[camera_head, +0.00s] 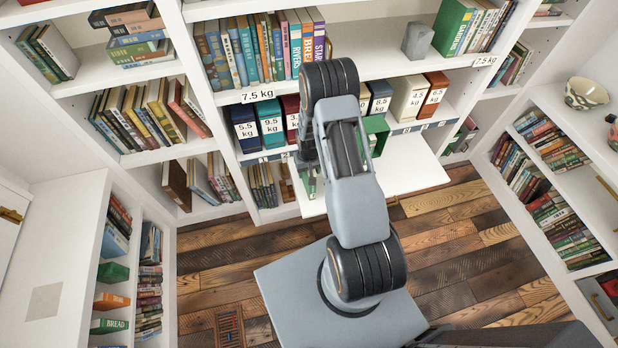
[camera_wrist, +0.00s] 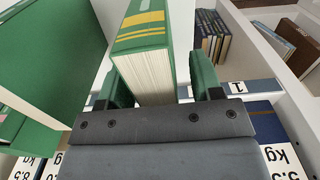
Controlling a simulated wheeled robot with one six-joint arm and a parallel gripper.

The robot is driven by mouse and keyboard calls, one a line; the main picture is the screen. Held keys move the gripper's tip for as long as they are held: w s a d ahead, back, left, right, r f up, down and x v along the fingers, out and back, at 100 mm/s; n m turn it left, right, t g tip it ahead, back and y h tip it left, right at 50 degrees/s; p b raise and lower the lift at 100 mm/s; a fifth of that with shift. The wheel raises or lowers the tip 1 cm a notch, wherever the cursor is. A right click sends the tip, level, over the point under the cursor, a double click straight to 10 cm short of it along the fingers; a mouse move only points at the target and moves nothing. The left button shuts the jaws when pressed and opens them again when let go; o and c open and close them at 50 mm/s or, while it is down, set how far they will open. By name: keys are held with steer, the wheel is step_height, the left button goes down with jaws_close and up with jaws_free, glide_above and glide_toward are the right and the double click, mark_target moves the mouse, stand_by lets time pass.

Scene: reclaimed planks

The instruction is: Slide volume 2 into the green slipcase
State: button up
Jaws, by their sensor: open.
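A green book with yellow bands and pale pages (camera_wrist: 146,50) stands between the fingers of my open gripper (camera_wrist: 160,88) in the wrist view. A gap shows between the book and the right finger; I cannot tell whether the left finger touches it. No volume number is readable. In the head view my arm largely hides this book (camera_head: 311,187), on the white pull-out board. The green slipcase (camera_wrist: 50,55) is the large green shape at left in the wrist view. In the head view it stands right of my arm (camera_head: 376,127). The book is apart from it.
Weight-labelled boxes stand on the shelf behind, including a blue one (camera_head: 244,127) and a cream one (camera_head: 408,97). The white board (camera_head: 412,172) is bare on its right side. Full bookshelves surround the plank floor (camera_head: 215,250).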

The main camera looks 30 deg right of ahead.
jaws_close()
stand_by(0.4)
steer(key=shift+r, duration=0.1)
